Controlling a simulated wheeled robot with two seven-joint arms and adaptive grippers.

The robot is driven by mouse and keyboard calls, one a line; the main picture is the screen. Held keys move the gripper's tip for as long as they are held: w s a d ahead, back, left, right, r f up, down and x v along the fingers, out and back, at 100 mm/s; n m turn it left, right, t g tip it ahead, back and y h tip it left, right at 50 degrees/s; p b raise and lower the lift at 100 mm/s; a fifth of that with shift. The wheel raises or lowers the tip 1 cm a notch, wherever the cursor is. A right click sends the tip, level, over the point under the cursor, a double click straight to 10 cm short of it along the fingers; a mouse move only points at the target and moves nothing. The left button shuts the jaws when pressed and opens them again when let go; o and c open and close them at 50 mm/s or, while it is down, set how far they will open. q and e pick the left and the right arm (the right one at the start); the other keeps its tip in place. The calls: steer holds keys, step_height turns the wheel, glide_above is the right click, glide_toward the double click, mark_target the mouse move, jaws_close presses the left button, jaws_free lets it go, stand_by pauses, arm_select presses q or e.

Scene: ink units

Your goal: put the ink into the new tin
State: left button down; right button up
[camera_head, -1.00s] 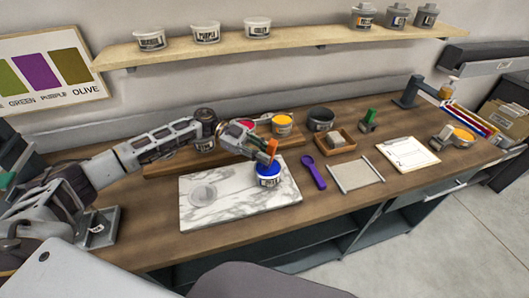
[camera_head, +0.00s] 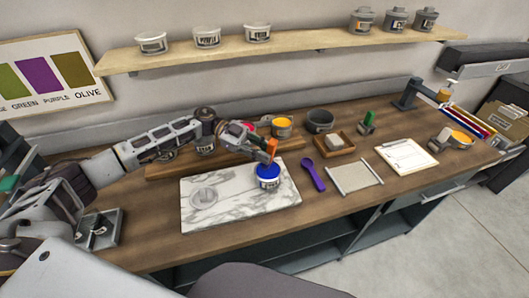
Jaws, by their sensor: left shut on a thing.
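A tin of blue ink (camera_head: 268,178) with a white labelled side stands at the right end of the marble slab (camera_head: 235,213). My left gripper (camera_head: 268,154) is shut on an orange-handled tool (camera_head: 272,146) just above this tin. The tool's lower end is too small and hidden to tell whether it touches the ink. An open dark grey tin (camera_head: 320,120), which looks empty, stands behind and to the right. I cannot tell which tin is the new one. My right gripper is out of view.
Tins with yellow (camera_head: 282,125) and red ink stand behind my left arm. Several tins sit on the shelf (camera_head: 290,48).

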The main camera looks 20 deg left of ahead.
arm_select(q)
steer(key=shift+r+p, duration=2.1)
steer(key=shift+r, duration=0.6)
steer(key=shift+r+p, duration=0.5)
steer(key=shift+r, duration=0.1)
